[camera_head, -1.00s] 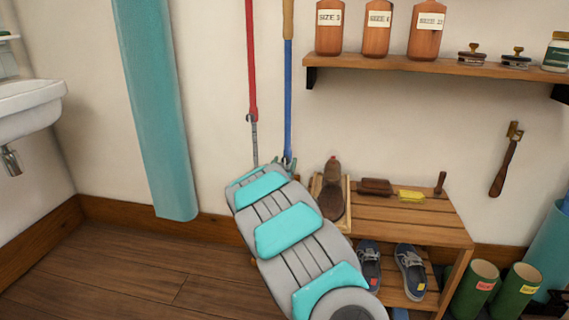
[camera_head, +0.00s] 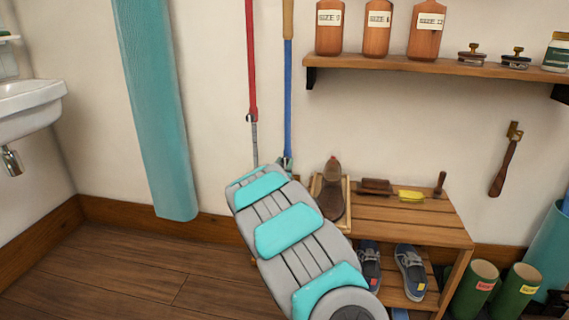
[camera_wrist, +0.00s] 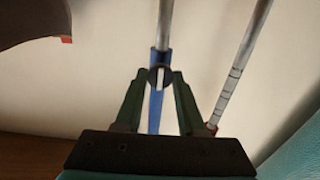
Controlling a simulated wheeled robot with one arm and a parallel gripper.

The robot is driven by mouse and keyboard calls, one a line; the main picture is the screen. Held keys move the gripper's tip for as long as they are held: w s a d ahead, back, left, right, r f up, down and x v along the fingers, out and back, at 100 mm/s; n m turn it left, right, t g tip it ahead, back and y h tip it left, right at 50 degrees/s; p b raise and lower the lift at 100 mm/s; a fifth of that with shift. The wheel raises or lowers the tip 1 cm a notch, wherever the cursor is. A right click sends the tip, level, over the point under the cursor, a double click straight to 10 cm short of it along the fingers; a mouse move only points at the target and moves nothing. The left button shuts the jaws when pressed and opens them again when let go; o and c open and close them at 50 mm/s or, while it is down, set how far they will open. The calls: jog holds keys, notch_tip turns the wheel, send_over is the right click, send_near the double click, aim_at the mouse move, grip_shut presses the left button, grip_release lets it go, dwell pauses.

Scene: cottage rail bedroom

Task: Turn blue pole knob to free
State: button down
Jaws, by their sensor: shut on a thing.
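The blue pole (camera_head: 288,100) leans upright against the wall in the head view, with a tan upper part. In the wrist view its blue section (camera_wrist: 155,118) and a grey shaft meet at a dark round knob (camera_wrist: 160,76). My gripper (camera_wrist: 160,78) has its two green fingers closed on the sides of this knob. In the head view the fingertips (camera_head: 286,163) show only small at the pole, and the knob is mostly hidden by my arm.
A red pole (camera_head: 251,60) with a grey lower shaft stands just left of the blue one; its grey shaft (camera_wrist: 240,65) is close on the right in the wrist view. A wooden shoe bench (camera_head: 400,222) stands to the right. A wall shelf (camera_head: 430,66) is above it.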

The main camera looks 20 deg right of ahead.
jog(key=shift+r+n+p, duration=0.1)
jog(key=shift+n+p, duration=0.2)
jog(key=shift+p, duration=0.15)
jog(key=n+p, duration=0.1)
jog(key=p, duration=0.1)
jog(key=n+p, duration=0.1)
jog(key=shift+r+n+p, duration=0.2)
jog(key=shift+n+p, duration=0.1)
jog(key=shift+p, duration=0.05)
jog(key=shift+a+f+n+p, duration=0.1)
jog(key=shift+n+p, duration=0.8)
jog(key=n+p, duration=0.2)
jog(key=n, duration=0.1)
jog(key=shift+n+p, duration=0.3)
jog(key=shift+p, duration=0.1)
jog(key=n+p, duration=0.1)
jog(key=n, duration=0.1)
jog(key=n+p, duration=0.1)
jog(key=n, duration=0.1)
jog(key=shift+w+f+n, duration=0.1)
jog(key=shift+f+n, duration=0.1)
jog(key=shift+n, duration=0.1)
jog(key=n, duration=0.4)
jog(key=shift+f+n+p, duration=0.15)
jog(key=shift+n+p, duration=0.15)
